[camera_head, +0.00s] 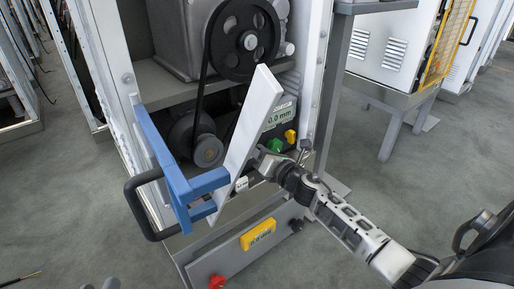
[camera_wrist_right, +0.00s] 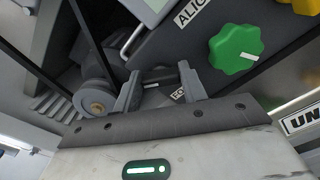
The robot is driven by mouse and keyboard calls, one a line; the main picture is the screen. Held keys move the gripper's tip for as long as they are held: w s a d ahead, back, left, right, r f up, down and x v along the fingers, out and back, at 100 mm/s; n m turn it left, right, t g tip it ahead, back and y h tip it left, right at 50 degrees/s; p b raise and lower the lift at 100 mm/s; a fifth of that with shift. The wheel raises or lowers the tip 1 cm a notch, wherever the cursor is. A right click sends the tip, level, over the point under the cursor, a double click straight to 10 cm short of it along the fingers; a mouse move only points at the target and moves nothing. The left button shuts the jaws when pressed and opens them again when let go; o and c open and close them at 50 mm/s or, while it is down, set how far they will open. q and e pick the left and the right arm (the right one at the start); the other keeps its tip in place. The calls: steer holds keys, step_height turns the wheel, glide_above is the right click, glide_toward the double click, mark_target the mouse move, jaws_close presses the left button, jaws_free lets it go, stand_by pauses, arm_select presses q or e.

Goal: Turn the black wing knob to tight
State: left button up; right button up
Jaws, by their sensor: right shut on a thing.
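The black wing knob (camera_wrist_right: 156,76) is dark and hard to make out against the dark panel. It sits between the fingers of my right gripper (camera_wrist_right: 158,90) in the right wrist view, and the gripper is shut on it. In the head view my right gripper (camera_head: 264,162) reaches the lower front of the machine, just right of the slanted white bar. The knob cannot be made out there. My left gripper is not in view.
A green knob (camera_wrist_right: 236,49) is close to my right gripper; a yellow knob (camera_head: 290,136) is beyond it. A slanted white bar (camera_head: 250,120) and blue bracket (camera_head: 165,150) stand at left.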

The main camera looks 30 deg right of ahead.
steer(key=m+p, duration=0.2)
steer(key=m, duration=0.4)
steer(key=m+p, duration=0.1)
steer(key=m, duration=0.3)
steer(key=shift+f+p, duration=0.15)
steer(key=shift+p, duration=0.15)
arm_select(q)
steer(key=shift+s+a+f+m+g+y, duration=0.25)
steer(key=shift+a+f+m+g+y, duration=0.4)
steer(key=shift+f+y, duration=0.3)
arm_select(e)
steer(key=shift+m, duration=0.6)
steer(key=shift+f, duration=0.1)
steer(key=o, duration=1)
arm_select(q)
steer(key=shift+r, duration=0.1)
